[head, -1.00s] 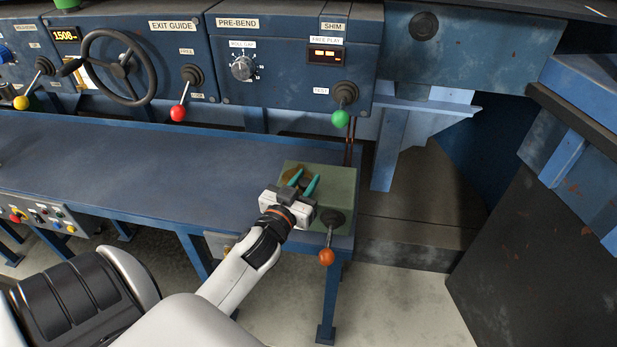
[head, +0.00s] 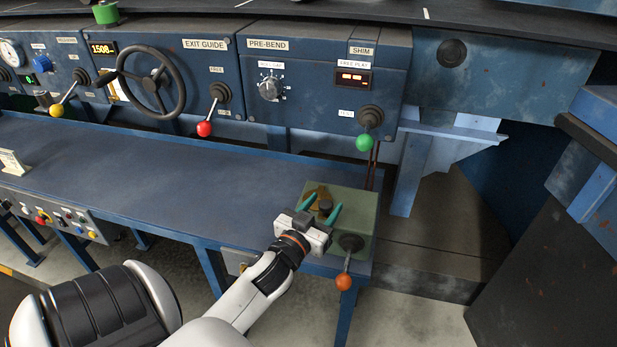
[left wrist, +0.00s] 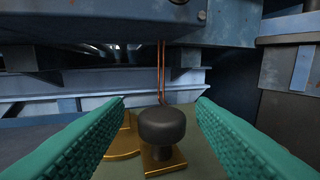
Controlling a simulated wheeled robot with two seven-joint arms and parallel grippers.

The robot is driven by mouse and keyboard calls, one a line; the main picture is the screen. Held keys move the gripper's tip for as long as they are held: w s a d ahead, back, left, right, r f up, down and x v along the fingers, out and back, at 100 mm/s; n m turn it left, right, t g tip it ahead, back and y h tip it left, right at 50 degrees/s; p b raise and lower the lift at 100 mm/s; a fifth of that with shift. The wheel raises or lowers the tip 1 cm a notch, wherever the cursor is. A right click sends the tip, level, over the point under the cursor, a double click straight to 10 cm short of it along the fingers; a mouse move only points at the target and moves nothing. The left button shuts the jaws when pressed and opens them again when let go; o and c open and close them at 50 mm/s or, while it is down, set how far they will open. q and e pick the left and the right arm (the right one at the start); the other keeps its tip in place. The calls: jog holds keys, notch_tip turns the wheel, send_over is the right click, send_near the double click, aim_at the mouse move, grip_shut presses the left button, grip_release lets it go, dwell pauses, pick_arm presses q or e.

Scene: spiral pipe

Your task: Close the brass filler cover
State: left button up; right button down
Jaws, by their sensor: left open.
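A green box (head: 361,215) sits at the right end of the blue bench. On its top are brass parts (head: 317,192) and a dark round knob (head: 325,207). In the left wrist view the dark knob (left wrist: 162,126) stands on a brass plate (left wrist: 165,163), and a flat brass piece (left wrist: 124,147) lies to its left, partly behind the left finger. I cannot tell for sure which brass piece is the filler cover or how it sits. My left gripper (head: 323,201) is open over the box, teal fingers on either side of the knob, apparently not touching it. My right gripper is not in view.
A green-tipped lever (head: 365,142) hangs from the panel behind. Thin copper-coloured pipes (left wrist: 162,72) rise behind the box.

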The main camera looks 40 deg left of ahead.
pick_arm(q)
jog(key=b+v, duration=0.2)
jog(key=v, duration=0.8)
jog(key=shift+s+b, duration=0.3)
jog(key=shift+b, duration=0.1)
